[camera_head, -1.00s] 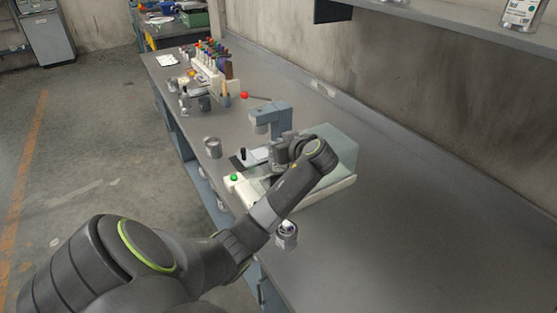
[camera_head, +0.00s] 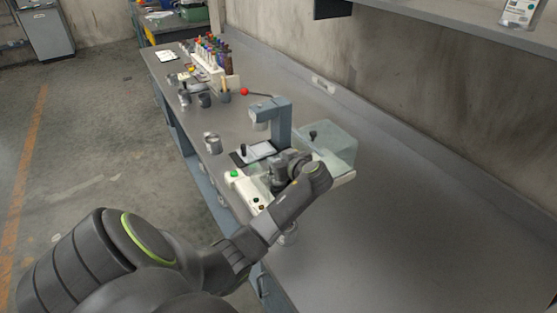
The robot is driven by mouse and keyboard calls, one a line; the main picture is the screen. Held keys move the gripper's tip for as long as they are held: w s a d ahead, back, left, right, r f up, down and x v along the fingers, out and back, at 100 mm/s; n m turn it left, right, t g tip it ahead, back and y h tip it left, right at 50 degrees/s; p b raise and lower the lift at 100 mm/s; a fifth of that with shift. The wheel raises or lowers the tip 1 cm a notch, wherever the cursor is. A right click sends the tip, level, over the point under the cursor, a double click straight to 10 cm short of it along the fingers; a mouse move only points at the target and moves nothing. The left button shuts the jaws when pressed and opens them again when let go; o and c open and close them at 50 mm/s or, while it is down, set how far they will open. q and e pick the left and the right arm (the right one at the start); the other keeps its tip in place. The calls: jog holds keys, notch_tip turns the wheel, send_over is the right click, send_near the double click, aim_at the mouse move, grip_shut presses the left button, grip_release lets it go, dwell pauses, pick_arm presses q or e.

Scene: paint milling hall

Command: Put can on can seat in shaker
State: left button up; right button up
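The shaker has a white base (camera_head: 234,181) with a green button and a clear cover (camera_head: 337,147) with a black knob at its right. My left arm reaches across from the lower left. My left gripper (camera_head: 279,171) is over the middle of the shaker, left of the cover. Its fingers are small and partly hidden by my wrist, so I cannot tell whether they are open or hold anything. The can seat is hidden behind my gripper. A metal can (camera_head: 288,238) stands on the bench in front of the shaker, partly covered by my forearm. My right gripper is out of view.
A blue-grey lever press (camera_head: 283,122) with a red knob stands behind the shaker. Another metal can (camera_head: 213,144) stands near the bench's left edge. Colored bottles in a rack (camera_head: 207,62) are farther back. The bench (camera_head: 420,240) is clear on the right.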

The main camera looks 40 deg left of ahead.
pick_arm(q)
jog(key=shift+o, duration=1.2)
jog(key=shift+r, duration=0.1)
jog(key=b+v, duration=0.2)
jog(key=v, duration=1)
